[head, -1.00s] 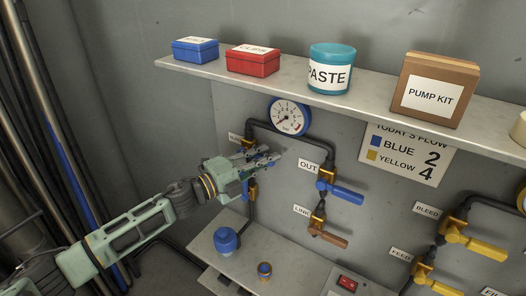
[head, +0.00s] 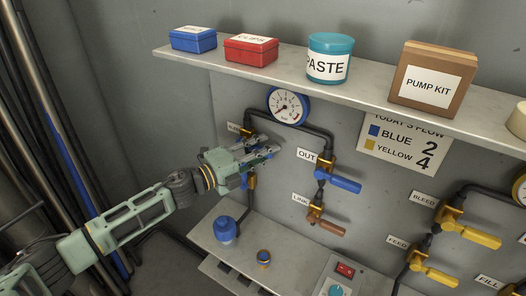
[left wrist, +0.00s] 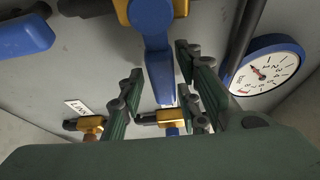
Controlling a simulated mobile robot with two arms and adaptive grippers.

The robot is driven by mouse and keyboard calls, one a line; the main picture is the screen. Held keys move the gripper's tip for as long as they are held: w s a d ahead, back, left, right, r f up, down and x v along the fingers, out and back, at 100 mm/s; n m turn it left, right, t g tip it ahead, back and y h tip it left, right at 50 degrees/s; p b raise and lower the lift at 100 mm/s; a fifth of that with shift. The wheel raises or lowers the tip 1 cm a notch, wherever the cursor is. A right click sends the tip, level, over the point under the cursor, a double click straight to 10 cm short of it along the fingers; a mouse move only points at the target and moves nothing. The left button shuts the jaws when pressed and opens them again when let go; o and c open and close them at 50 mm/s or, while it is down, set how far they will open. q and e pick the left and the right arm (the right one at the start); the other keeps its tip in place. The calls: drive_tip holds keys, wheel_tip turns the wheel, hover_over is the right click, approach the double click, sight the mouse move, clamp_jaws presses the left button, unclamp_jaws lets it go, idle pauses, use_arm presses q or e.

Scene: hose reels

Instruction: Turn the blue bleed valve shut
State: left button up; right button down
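In the head view my left gripper (head: 264,151) is at the left blue-side pipe, below the pressure gauge, over gold valve bodies with blue parts. In the left wrist view a blue valve handle (left wrist: 158,62) hangs from a gold body (left wrist: 124,10) and lies between my two green-grey fingers (left wrist: 160,97). The fingers stand apart on either side of it; I cannot tell whether they touch it. The label (head: 233,128) beside this pipe is partly hidden and unreadable, so I cannot confirm this is the bleed valve. My right gripper is not in view.
To the right are the OUT blue handle (head: 338,184) and the LINK brown handle (head: 328,227). A gauge (head: 288,107) sits above. A shelf (head: 340,85) with boxes juts out overhead. Below, a ledge (head: 203,232) holds a blue knob (head: 225,231). Yellow valves (head: 470,235) are far right.

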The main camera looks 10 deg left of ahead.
use_arm(q)
drive_tip(key=shift+o, duration=0.3)
drive_tip(key=shift+r, duration=0.1)
drive_tip(key=v, duration=1.2)
drive_tip(key=shift+w, duration=0.1)
